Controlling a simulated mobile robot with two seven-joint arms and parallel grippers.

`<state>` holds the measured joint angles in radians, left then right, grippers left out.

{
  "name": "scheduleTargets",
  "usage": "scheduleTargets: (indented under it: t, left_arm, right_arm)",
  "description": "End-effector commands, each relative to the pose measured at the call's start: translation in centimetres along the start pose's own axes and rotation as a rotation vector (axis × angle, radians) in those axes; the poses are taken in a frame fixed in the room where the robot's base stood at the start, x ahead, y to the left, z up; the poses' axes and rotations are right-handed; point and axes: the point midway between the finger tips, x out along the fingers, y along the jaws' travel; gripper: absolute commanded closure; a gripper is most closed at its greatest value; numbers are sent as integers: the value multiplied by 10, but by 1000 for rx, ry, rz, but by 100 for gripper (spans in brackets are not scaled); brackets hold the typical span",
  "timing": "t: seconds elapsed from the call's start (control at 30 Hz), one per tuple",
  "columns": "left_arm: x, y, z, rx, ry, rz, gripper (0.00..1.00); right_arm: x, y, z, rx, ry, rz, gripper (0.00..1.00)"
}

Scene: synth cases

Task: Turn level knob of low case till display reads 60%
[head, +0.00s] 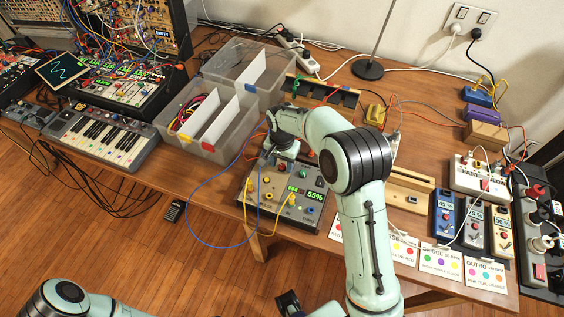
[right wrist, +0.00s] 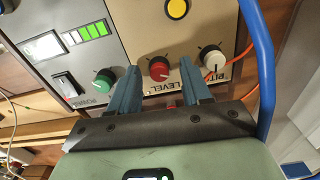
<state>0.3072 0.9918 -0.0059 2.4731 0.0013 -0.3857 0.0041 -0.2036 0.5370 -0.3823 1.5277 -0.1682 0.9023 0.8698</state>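The low case (head: 298,211) is a grey box on the table; its display (head: 314,195) reads 55%, with a green bar beside it. In the right wrist view the red level knob (right wrist: 159,69) sits between a green power knob (right wrist: 103,82) and a whitish pitch knob (right wrist: 213,59). My right gripper (right wrist: 160,80) is open, one finger on each side of the red knob, with gaps visible. I cannot make out my left gripper.
Clear bins (head: 206,128) stand behind and left of the case. A wooden rail (head: 409,186) lies to its right. Cables loop around the case, and a blue cable (right wrist: 262,60) runs along the right of the wrist view. Printed cards (head: 441,260) lie at the front edge.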

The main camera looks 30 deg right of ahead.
Motion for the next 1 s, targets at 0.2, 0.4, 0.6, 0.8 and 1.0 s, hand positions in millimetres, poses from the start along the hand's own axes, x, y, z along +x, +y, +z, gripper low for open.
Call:
scheduleTargets:
  t: [0.2,0.4,0.6,0.8,1.0]
  left_arm:
    - [0,0,0,0,0,0,57]
    - [-2,1,0,0,1,0,57]
    - [-8,3,-2,1,3,1,57]
    - [-13,5,-3,2,6,2,57]
    - [-15,7,-3,3,7,2,57]
  right_arm:
    - [-1,0,0,0,-1,1,52]
    - [-25,0,0,0,1,-2,52]
    - [-72,-1,-1,0,3,-3,52]
    - [-111,0,0,0,1,-2,52]
    - [-131,0,0,-1,0,0,52]
